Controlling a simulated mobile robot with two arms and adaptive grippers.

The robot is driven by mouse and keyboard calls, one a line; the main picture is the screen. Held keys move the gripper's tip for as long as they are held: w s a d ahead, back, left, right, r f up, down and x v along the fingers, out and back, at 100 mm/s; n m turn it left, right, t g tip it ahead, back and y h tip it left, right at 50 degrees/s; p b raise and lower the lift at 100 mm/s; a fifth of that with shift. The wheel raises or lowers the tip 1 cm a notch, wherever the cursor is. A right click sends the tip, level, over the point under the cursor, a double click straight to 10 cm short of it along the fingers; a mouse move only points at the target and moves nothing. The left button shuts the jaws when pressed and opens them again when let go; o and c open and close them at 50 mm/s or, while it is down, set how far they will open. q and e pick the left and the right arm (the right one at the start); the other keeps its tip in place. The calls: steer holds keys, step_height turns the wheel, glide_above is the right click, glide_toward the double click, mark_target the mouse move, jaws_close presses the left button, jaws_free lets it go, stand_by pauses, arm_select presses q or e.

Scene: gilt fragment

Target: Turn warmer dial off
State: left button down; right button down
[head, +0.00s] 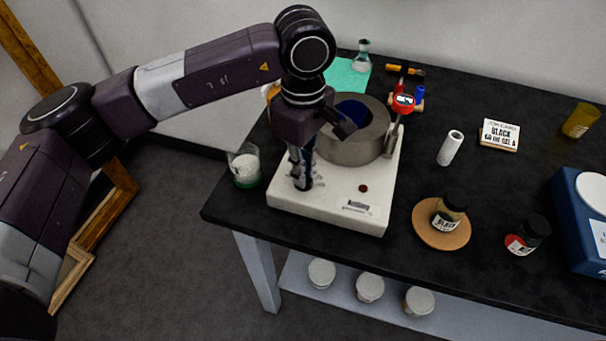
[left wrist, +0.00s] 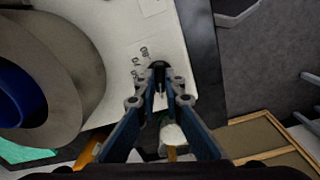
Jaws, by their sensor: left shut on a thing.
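The warmer (head: 335,205) is a white box at the table's left end, with a grey round pot (head: 355,148) with a blue inside on top. My left gripper (head: 303,184) points down at the front left of the warmer's top. In the left wrist view the fingertips (left wrist: 160,88) are shut on the small black dial (left wrist: 160,66). Printed marks (left wrist: 142,54) show on the white face beside the dial, too small to read surely. The dial's pointer is mostly hidden between the fingers. In the head view the gripper hides the dial. My right gripper does not show.
A glass beaker with white contents (head: 244,168) stands close left of the warmer, near the table edge. A small dark red spot (head: 363,188) is on the warmer's front. A black-capped jar (head: 449,212) stands on a round cork mat (head: 425,230) to the right.

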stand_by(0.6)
arm_select(q)
steer(key=c, duration=2)
jaws_free()
steer(key=shift+c, duration=0.2)
step_height(320, 180, up, 12)
